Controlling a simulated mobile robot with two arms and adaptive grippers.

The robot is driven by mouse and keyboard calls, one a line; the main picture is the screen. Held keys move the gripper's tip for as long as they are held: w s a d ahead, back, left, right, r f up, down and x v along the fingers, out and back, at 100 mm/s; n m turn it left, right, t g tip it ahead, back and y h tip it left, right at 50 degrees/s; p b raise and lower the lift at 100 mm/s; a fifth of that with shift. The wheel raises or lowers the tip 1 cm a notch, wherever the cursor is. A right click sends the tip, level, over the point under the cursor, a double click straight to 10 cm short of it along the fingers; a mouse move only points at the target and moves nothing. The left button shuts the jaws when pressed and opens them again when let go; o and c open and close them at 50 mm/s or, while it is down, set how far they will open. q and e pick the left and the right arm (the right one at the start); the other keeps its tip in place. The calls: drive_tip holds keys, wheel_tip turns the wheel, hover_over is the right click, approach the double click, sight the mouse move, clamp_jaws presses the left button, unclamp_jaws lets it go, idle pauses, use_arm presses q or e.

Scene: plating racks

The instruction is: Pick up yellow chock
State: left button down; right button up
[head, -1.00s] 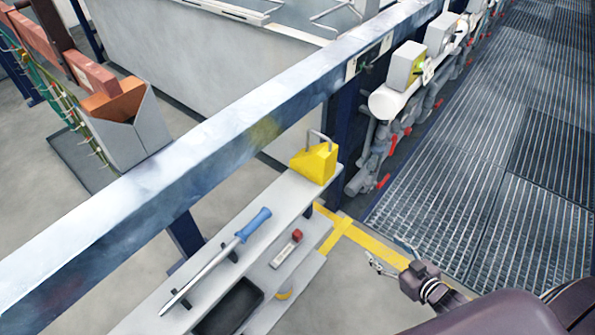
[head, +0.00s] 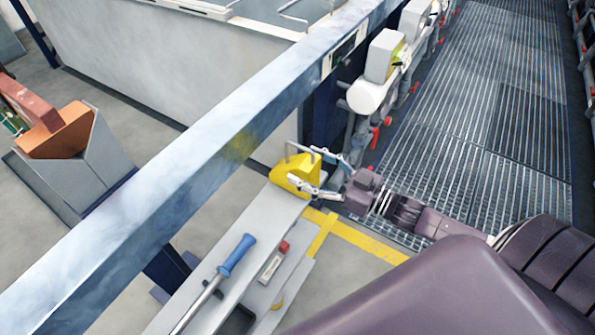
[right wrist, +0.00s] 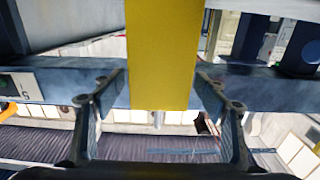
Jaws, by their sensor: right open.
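The yellow chock (head: 291,176) is a wedge with a grey wire handle on top. It sits at the far end of the grey shelf top (head: 243,222), beside the long steel beam. My right gripper (head: 318,171) is open at the chock's right side in the head view, its fingers reaching toward it. In the right wrist view the yellow chock (right wrist: 163,55) stands upright in the picture between the two open fingers (right wrist: 163,103), with gaps on both sides. Contact is not visible. My left gripper is not in view.
A blue-handled tool (head: 237,254) lies on the shelf top nearer to me. A lower shelf holds a small red-capped item (head: 272,263). The steel beam (head: 215,140) runs close behind the chock. Pipes with red valves (head: 376,138) and a grated walkway (head: 470,120) are to the right.

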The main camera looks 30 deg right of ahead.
sight(297, 161)
drive_tip(key=shift+x, duration=1.15)
drive_tip(key=shift+w+a, duration=0.15)
drive_tip(key=shift+w, duration=0.2)
drive_tip(key=c, duration=1.7)
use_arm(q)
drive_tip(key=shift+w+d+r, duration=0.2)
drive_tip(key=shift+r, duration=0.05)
use_arm(e)
drive_tip(key=shift+r, duration=0.1)
drive_tip(key=shift+c, duration=0.6)
